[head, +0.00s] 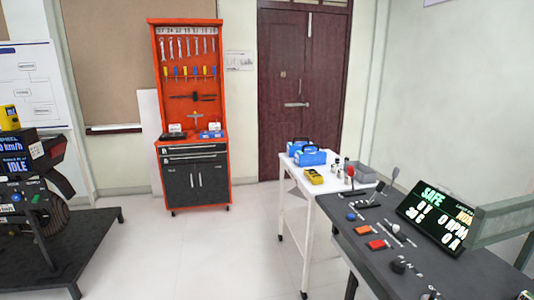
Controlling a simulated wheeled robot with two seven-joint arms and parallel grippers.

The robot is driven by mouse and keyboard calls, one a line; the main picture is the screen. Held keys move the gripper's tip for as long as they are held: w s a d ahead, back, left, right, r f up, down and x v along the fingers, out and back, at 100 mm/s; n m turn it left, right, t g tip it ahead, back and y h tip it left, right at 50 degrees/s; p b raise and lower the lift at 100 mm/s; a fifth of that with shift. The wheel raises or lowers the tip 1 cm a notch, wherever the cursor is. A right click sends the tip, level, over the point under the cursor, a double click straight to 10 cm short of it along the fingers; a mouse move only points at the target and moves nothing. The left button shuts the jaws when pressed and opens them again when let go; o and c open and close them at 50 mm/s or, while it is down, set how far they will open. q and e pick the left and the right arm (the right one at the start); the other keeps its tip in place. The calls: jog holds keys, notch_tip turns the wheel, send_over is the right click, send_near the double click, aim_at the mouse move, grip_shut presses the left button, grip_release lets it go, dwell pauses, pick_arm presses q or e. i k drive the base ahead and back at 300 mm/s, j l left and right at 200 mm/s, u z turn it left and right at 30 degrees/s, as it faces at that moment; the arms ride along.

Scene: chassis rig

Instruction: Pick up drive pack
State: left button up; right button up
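Two blue box-shaped packs with handles stand on the white cart (318,186) right of centre. One blue pack (310,158) is nearer, and the other blue pack (297,144) is just behind it to the left. They look most like a drive pack, but no label is readable at this distance, so I cannot tell which one is meant. Neither of my grippers shows in the head view.
Beside the packs are a yellow device (313,176) and a grey tray (361,173). A dark bench (378,268) with a display (437,218) stands front right. A dark platform (95,231) with a wheel rig is left. An orange tool cabinet (192,153) stands behind. The middle floor is clear.

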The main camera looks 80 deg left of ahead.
aim_at(291, 147)
jog(key=u, duration=2.3)
jog(key=i+j+u, duration=0.25)
jog(key=i, duration=0.8)
jog(key=i+u, duration=0.3)
jog(key=i, duration=0.8)
jog(key=i+j+z, duration=0.1)
jog(key=i+z, duration=0.15)
jog(key=i, duration=0.2)
jog(key=i+j+z, duration=0.15)
jog(key=i+z, duration=0.15)
jog(key=i, duration=0.15)
jog(key=i+j+z, duration=0.25)
jog(key=i, duration=0.15)
